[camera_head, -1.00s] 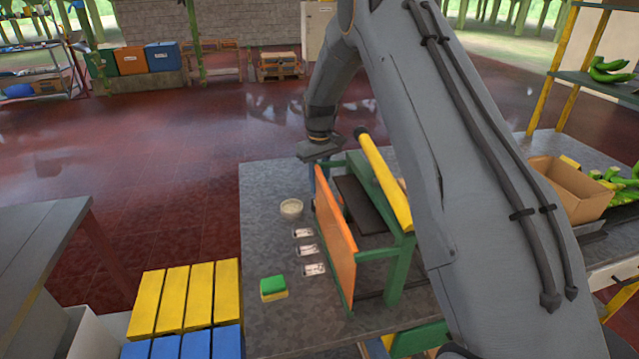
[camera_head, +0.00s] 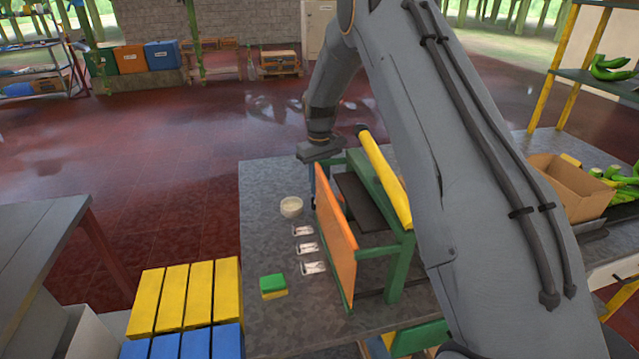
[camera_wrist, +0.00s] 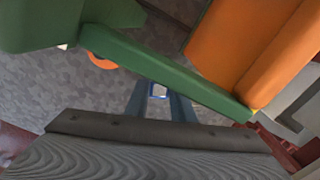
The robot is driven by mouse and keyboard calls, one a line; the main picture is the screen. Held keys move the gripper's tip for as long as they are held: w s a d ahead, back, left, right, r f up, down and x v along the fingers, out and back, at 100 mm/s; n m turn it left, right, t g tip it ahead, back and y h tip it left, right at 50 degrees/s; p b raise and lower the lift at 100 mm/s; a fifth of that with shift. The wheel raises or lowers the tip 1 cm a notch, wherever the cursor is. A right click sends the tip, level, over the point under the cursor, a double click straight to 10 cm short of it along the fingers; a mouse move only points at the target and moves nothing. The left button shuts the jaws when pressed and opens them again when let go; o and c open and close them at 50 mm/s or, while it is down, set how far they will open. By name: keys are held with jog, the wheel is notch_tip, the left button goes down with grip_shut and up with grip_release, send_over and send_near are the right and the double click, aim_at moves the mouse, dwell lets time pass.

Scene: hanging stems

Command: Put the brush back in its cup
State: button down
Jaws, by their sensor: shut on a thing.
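My gripper (camera_wrist: 158,98) is shut on a small pale, blue-edged piece, which I take to be the end of the brush (camera_wrist: 158,90). Its shape and bristles cannot be made out. In the head view my gripper (camera_head: 312,182) points down over the grey table, at the far left side of the green frame, and what it holds is not clear there. A round cream container (camera_head: 291,207) stands on the table, left of and nearer than the gripper; I cannot tell if it is the cup. An orange curved rim (camera_wrist: 102,61) shows partly behind a green bar in the wrist view.
The green frame (camera_head: 396,272) with an orange panel (camera_head: 335,235) and a yellow roller (camera_head: 384,180) stands close to my gripper. Pale labels (camera_head: 308,248) and a green-yellow sponge (camera_head: 273,286) lie in front. The table's left strip is mostly clear.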

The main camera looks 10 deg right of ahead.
jog(key=c, duration=1)
grip_release()
jog(key=shift+c, duration=0.2)
jog(key=shift+r+p, duration=0.5)
jog(key=shift+r, duration=1.05)
jog(key=shift+r+p, duration=1.05)
jog(key=shift+r, duration=1.9)
jog(key=shift+f, duration=0.15)
jog(key=shift+f+b, duration=1.1)
jog(key=shift+f, duration=1.8)
